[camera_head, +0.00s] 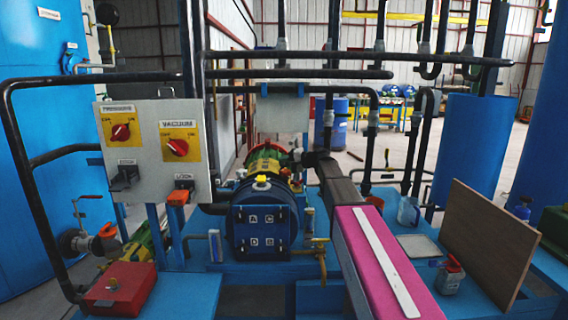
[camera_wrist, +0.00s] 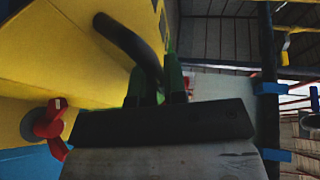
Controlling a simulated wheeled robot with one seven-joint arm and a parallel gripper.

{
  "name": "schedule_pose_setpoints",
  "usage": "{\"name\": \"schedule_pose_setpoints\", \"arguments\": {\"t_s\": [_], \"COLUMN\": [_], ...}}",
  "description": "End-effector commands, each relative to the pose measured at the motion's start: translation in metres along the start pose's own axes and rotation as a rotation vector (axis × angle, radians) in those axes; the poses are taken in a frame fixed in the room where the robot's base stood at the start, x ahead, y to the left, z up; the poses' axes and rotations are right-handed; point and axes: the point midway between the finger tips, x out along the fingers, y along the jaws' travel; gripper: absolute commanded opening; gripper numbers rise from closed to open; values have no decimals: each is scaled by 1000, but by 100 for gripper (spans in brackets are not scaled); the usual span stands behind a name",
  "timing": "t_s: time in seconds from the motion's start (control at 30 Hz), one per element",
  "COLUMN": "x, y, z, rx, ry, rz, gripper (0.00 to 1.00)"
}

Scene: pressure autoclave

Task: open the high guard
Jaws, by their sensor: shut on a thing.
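The guard appears in the wrist view as a large yellow cover (camera_wrist: 65,45) with a curved black handle (camera_wrist: 128,40). My gripper (camera_wrist: 156,80) has its two green-edged fingers closed around the lower end of that handle. In the head view, my arm reaches forward from the lower right, and its dark end is beside a yellow and green housing (camera_head: 262,168) behind the blue pump. The fingers and the handle cannot be made out there. Much of the housing is hidden by the pump and my arm.
A red valve handle (camera_wrist: 50,125) is left of my gripper in the wrist view. The blue pump (camera_head: 262,218) and a grey control panel (camera_head: 150,148) stand at left. Dark pipes (camera_head: 300,73) cross overhead. A brown board (camera_head: 485,240) stands at right.

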Motion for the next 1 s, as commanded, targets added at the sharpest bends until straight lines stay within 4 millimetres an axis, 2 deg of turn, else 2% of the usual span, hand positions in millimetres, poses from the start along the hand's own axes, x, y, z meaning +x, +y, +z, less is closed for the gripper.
{"name": "schedule_pose_setpoints", "arguments": {"t_s": [0.27,0.47,0.7,1.0], "x": [9,26,59,112], "y": [-23,-54,-95,-133], "z": [4,10,24,45], "rx": [-35,-92,-178,-285], "ry": [0,1,2,6], "rz": [77,209,416,681], "gripper": [0,0,0,0]}}
